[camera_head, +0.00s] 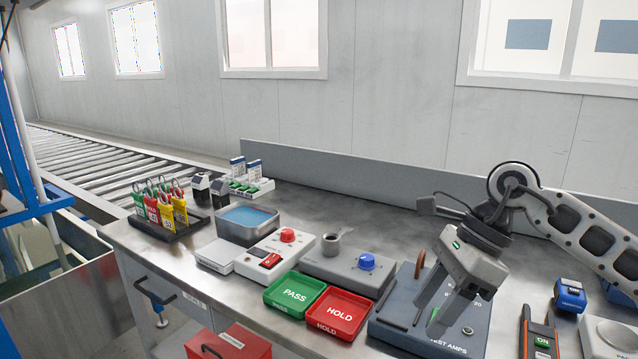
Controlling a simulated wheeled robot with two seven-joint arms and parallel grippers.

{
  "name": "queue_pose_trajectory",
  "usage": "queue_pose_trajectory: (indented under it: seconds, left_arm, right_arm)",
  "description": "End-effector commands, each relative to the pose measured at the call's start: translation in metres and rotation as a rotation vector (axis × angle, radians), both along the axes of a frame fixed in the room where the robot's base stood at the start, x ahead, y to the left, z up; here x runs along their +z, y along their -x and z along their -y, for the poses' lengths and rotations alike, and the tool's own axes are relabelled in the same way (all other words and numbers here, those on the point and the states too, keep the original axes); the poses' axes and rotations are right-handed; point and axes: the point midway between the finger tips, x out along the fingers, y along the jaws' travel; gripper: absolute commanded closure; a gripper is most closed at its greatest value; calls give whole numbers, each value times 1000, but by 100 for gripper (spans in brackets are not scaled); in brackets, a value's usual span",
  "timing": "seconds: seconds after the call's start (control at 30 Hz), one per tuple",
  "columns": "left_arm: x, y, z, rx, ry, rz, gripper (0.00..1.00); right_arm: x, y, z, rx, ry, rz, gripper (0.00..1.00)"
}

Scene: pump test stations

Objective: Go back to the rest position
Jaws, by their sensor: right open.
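My right gripper (440,312) comes in from the right on its jointed arm. Its two fingers are apart and point down, with nothing visible between them. It hangs over the dark test amps unit (403,336) and hides part of it; whether the fingertips touch it I cannot tell. My left gripper is not in view.
The steel bench (340,222) holds a green PASS tray (294,294), a red HOLD tray (341,313), a box with a blue knob (345,266), a water basin (248,225) and a tag rack (165,230). A blue device (570,295) stands right. The bench's back middle is clear.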

Motion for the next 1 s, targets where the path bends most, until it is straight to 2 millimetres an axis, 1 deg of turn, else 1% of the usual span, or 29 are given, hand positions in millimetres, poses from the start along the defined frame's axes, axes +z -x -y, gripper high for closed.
queue_pose_trajectory:
  seconds: [0.03, 0.07, 0.1, 0.17, 0.2, 0.27, 0.3, 0.37, 0.4, 0.47, 0.5, 0.57, 0.6, 0.67, 0.7, 0.77, 0.8, 0.87, 0.9, 0.97, 1.0]
  left_arm:
    - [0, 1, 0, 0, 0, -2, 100]
    - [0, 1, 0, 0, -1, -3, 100]
    - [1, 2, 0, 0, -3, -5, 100]
    - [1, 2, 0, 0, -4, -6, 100]
    - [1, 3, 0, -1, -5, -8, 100]
    - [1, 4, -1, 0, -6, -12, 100]
    - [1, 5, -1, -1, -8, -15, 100]
    - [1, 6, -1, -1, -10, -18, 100]
    - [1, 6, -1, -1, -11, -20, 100]
    - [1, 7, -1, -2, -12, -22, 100]
    - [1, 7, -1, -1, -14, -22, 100]
    - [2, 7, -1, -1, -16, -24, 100]
    - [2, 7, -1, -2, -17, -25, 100]
    - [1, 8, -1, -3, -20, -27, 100]
    - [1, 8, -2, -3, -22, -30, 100]
    - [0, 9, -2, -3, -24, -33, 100]
    - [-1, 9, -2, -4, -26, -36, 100]
    - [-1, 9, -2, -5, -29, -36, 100]
    - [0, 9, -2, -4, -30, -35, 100]
    - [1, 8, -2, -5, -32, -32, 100]
    - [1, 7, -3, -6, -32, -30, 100]
  right_arm:
    - [-10, 9, -23, 0, -87, -41, 47]
    - [-13, 15, -37, -5, -148, -69, 47]
    - [-18, 24, -59, -19, -244, -114, 47]
    - [-19, 41, -95, -59, -418, -212, 47]
    - [-16, 52, -117, -102, -547, -291, 47]
    - [-7, 65, -144, -187, -739, -428, 47]
    - [1, 70, -156, -258, -862, -528, 47]
    - [13, 73, -167, -381, -1034, -690, 47]
    - [19, 71, -169, -474, -1141, -805, 47]
    - [23, 65, -166, -631, -1290, -983, 47]
    - [21, 59, -159, -744, -1379, -1106, 47]
    - [11, 49, -145, -930, -1497, -1297, 47]
    - [-2, 44, -133, -1063, -1565, -1426, 47]
    - [-28, 40, -112, -1277, -1649, -1621, 47]
    - [-50, 40, -98, -1428, -1692, -1751, 47]
    - [-89, 49, -77, -1667, -1733, -1943, 47]
    - [-114, 59, -65, 1694, 1624, 1916, 47]
    - [-146, 77, -51, 1652, 1427, 1801, 47]
    - [-164, 90, -44, 1625, 1319, 1734, 47]
    - [-187, 110, -36, 1586, 1181, 1643, 47]
    - [-200, 123, -32, 1562, 1104, 1591, 47]
